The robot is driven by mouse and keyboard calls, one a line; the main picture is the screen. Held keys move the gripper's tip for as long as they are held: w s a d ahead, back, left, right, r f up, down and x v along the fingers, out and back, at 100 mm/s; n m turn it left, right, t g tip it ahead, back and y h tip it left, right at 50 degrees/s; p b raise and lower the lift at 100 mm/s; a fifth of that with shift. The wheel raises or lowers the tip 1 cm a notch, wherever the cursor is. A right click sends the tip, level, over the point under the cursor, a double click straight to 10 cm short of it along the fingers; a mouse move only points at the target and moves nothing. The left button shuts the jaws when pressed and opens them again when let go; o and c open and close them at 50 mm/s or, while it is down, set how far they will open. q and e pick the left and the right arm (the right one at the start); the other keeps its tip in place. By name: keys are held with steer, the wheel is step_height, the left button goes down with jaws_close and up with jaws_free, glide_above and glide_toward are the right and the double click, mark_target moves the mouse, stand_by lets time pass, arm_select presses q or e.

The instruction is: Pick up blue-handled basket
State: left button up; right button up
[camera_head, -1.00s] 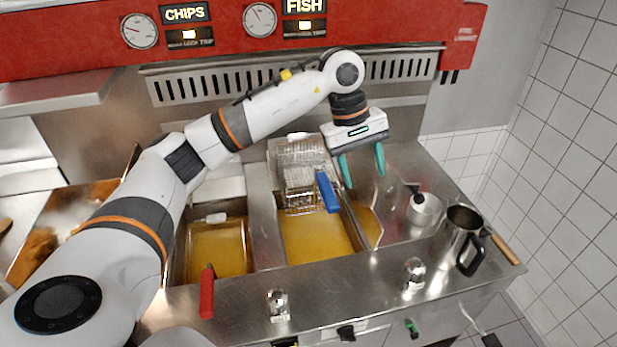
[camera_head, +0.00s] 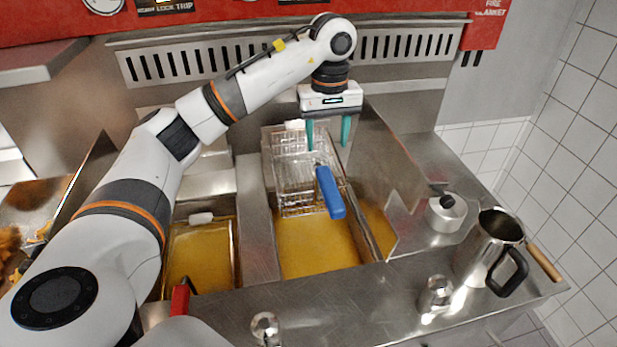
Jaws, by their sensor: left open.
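The blue-handled basket (camera_head: 296,182) is a wire fry basket at the back of the middle fryer vat. Its blue handle (camera_head: 329,192) points toward me and slants down to the right. My left gripper (camera_head: 328,147) is open, with its two teal fingers pointing down over the back part of the basket, just behind the handle. Nothing is between its fingers that I can make out as held. I cannot tell whether the fingertips touch the wire. My right gripper is not in view.
Yellow oil fills the middle vat (camera_head: 315,250) and the left vat (camera_head: 201,262). A red handle (camera_head: 180,299) stands at the left vat's front. A metal divider rises right of the basket.

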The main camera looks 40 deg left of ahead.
mark_target(323, 169)
arm_select(q)
steer(key=f, duration=0.1)
steer(key=f+p, duration=0.1)
steer(key=f, duration=0.1)
steer(key=f+p, duration=0.1)
steer(key=f, duration=0.1)
steer(key=shift+s+d+f, duration=0.1)
steer(key=shift+s+f, duration=0.05)
steer(key=shift+s, duration=0.25)
steer(key=shift+f+p, duration=0.7)
steer(key=f, duration=0.1)
steer(key=f+p, duration=0.2)
steer(key=shift+s+f, duration=0.15)
steer(key=shift+s, duration=0.1)
steer(key=shift+f, duration=0.45)
steer(key=shift+w, duration=0.1)
steer(key=c, duration=0.3)
jaws_close()
